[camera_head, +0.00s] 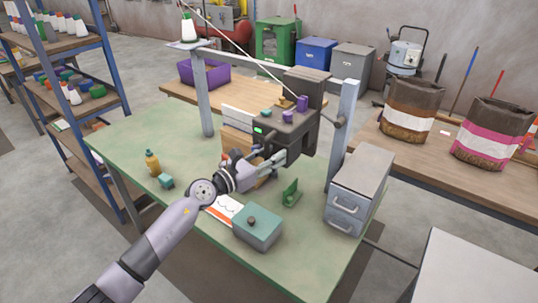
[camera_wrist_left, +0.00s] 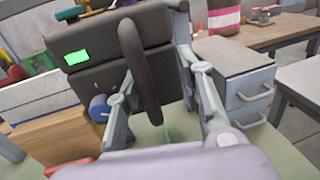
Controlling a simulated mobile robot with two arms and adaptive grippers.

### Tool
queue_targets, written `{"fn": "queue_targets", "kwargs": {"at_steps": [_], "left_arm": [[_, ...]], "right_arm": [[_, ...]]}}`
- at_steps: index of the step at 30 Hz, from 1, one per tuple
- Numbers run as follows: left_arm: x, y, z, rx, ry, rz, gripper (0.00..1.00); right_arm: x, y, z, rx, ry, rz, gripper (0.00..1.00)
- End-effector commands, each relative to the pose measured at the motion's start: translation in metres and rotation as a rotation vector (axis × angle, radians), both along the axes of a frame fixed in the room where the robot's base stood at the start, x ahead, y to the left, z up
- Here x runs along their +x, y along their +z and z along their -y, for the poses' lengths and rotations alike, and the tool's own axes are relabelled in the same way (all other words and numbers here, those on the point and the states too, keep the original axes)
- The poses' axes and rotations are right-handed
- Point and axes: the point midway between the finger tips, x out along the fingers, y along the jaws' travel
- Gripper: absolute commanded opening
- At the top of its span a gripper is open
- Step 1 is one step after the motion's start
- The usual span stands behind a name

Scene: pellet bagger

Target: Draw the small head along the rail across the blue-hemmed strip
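The small head (camera_head: 285,132) is a dark grey machine with a green display and purple parts on top. It hangs at a rail (camera_head: 245,66) carried between two grey posts above the green table. My left gripper (camera_head: 272,160) is up against its near side. In the left wrist view, its fingers (camera_wrist_left: 158,75) stand apart on either side of a dark upright handle (camera_wrist_left: 141,75) on the head (camera_wrist_left: 85,60). I cannot tell whether they touch it. A white panel (camera_head: 238,117) stands left of the head, partly hidden; I cannot make out a blue hem. My right gripper is not in view.
The green table (camera_head: 125,142) holds a yellow bottle (camera_head: 152,162), a teal box (camera_head: 257,228), a green bracket (camera_head: 290,193) and a grey drawer unit (camera_head: 358,185). A brown-hemmed bag (camera_head: 410,110) and a pink-hemmed bag (camera_head: 490,130) stand on the right bench.

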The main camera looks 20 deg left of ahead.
Motion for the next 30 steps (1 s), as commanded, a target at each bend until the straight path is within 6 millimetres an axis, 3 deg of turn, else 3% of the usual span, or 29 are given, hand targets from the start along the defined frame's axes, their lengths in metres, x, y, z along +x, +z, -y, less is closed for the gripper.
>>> {"fn": "queue_targets", "kwargs": {"at_steps": [14, 24, 30], "left_arm": [[-0.007, 0.0, -0.008, 0.003, 0.006, 0.002, 0.33], [-0.067, -0.002, -0.042, 0.002, 0.003, -0.002, 0.33], [-0.092, -0.001, -0.057, 0.001, 0.002, -0.001, 0.33]], "right_arm": [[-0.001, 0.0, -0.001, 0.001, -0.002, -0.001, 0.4], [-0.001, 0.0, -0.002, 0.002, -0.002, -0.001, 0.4], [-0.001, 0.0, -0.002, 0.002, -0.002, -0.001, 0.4]]}}
